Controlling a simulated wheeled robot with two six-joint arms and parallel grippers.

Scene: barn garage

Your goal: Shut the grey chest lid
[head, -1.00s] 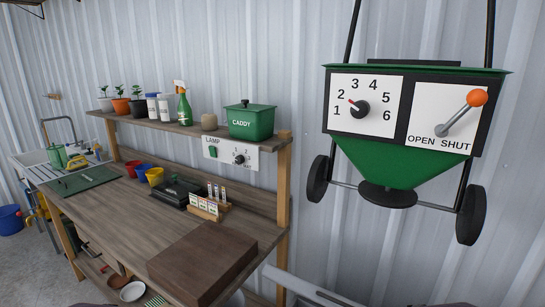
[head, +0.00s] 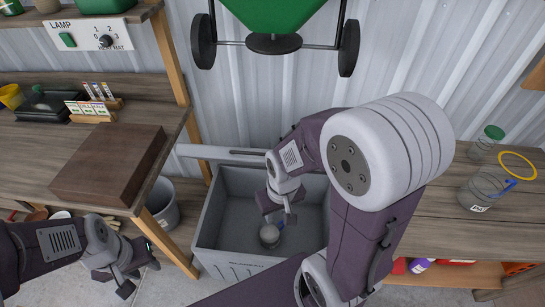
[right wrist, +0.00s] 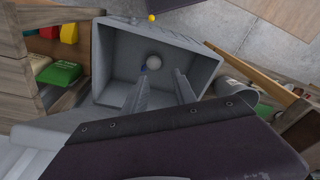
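The grey chest (head: 207,225) stands open on the floor between the two benches. Its lid (head: 225,153) is raised at the back, seen nearly edge-on near the wall. My right gripper (head: 279,217) is over the chest's opening, open and apparently empty. In the right wrist view its two fingers (right wrist: 161,84) are spread apart over the chest (right wrist: 112,60). A round grey item (head: 269,236) with something blue beside it lies inside the chest. My left gripper (head: 137,279) is open and empty at lower left, away from the chest. My right arm hides the chest's right side.
A wooden bench with a brown block (head: 110,165) is at left, its post (head: 172,60) close to the chest. A grey bucket (head: 162,205) stands left of the chest. The right bench (head: 440,220) holds clear jars. A green spreader (head: 270,15) hangs above.

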